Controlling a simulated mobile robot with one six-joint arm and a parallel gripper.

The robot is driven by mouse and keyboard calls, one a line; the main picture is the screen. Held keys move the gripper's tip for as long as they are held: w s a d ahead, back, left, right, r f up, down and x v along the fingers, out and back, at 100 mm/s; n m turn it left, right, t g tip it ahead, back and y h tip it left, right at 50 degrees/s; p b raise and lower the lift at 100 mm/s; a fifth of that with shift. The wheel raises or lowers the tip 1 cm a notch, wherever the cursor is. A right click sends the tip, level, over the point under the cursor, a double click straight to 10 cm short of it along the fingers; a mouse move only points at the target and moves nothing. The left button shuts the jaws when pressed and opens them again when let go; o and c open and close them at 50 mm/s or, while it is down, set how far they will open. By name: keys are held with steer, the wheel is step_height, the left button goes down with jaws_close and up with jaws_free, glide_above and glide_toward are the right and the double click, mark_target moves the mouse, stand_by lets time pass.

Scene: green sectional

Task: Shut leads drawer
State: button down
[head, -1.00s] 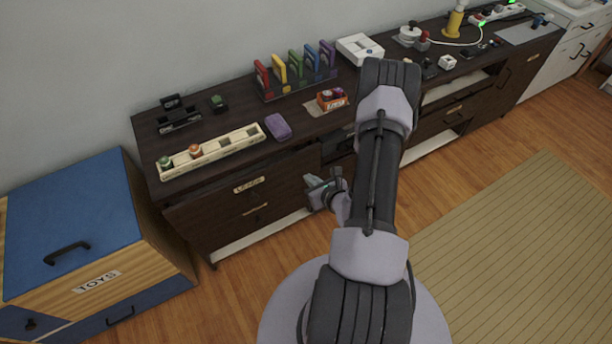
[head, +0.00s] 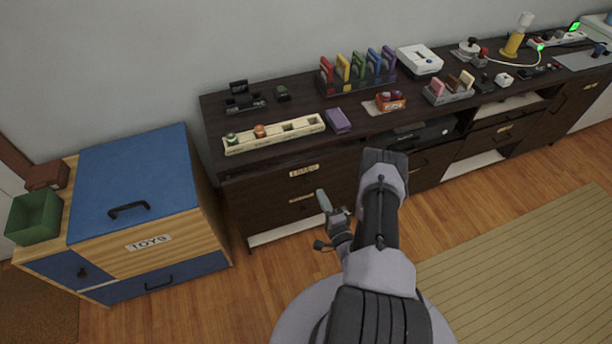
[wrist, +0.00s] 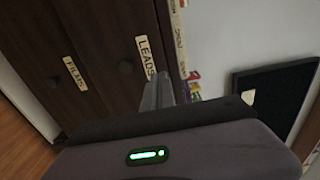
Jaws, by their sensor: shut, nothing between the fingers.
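The leads drawer (head: 275,178) is the top drawer at the left end of the dark cabinet, with a LEADS label (head: 303,170); the label also shows in the wrist view (wrist: 146,58). Its front looks close to flush with the cabinet; I cannot tell whether a small gap remains. My gripper (head: 321,196) is shut and empty, in front of the drawers, a little below and right of the label. In the wrist view its fingers (wrist: 158,90) point at the leads drawer front beside the label. I cannot tell whether they touch it.
The films drawer (head: 280,207) is below. A blue-topped toy chest (head: 135,185) stands left of the cabinet, with a green bin (head: 35,216) beside it. The cabinet top (head: 300,105) holds a long white tray (head: 275,134) and several small items.

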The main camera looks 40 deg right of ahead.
mark_target(306, 164)
steer(key=b+x, duration=0.5)
steer(key=x, duration=0.6)
steer(key=shift+w+d+f, duration=0.1)
steer(key=shift+w, duration=0.25)
